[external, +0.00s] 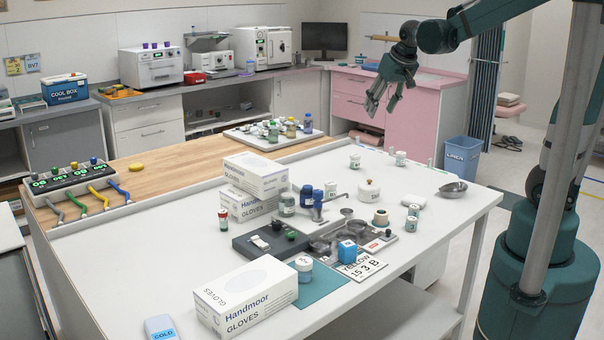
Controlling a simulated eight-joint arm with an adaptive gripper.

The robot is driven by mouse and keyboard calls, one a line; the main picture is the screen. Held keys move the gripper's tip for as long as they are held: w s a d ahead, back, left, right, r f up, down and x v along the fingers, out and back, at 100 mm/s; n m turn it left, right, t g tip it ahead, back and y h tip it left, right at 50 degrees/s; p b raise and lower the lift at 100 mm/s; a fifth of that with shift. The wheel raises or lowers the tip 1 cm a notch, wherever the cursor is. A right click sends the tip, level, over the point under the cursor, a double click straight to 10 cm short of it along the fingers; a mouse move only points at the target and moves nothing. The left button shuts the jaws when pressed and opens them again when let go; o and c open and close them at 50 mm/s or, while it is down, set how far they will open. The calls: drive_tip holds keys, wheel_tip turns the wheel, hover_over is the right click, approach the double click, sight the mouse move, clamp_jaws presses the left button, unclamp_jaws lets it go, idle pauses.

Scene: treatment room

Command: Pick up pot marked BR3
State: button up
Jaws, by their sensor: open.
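Several small white pots with dark labels stand on the white table (440,215). One pot (355,161) is near the back edge and another pot (400,158) is to its right. Two more pots, a front one (411,224) and one just behind it (414,211), stand close together at the right. A larger pot (303,268) sits on the teal mat. The markings are too small to read, so I cannot tell which is BR3. My gripper (381,107) is open and empty, pointing down, high above the table's far side, apart from every pot.
Glove boxes (246,297) stand at the front and middle left. The back right is fairly clear.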

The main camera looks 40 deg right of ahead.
drive_tip(key=w+d+f+m, duration=0.1)
drive_tip(key=w+d+f, duration=0.4)
drive_tip(key=w, duration=0.5)
drive_tip(key=m+g+h, duration=0.2)
drive_tip(key=m, duration=0.2)
hover_over(355, 155)
drive_tip(key=s+a, duration=0.1)
drive_tip(key=s, duration=0.1)
wheel_tip(355, 155, down, 20)
drive_tip(key=shift+a+b, duration=0.2)
drive_tip(key=shift+b, duration=0.15)
drive_tip(key=shift+x, duration=1.2)
drive_tip(key=shift+f, duration=0.2)
drive_tip(key=shift+a+b+x, duration=0.15)
drive_tip(key=shift+b+x, duration=0.1)
drive_tip(key=shift+x, duration=0.95)
drive_tip(key=shift+a+b+x, duration=0.1)
drive_tip(key=shift+b+x, duration=0.1)
drive_tip(key=shift+x, duration=1.05)
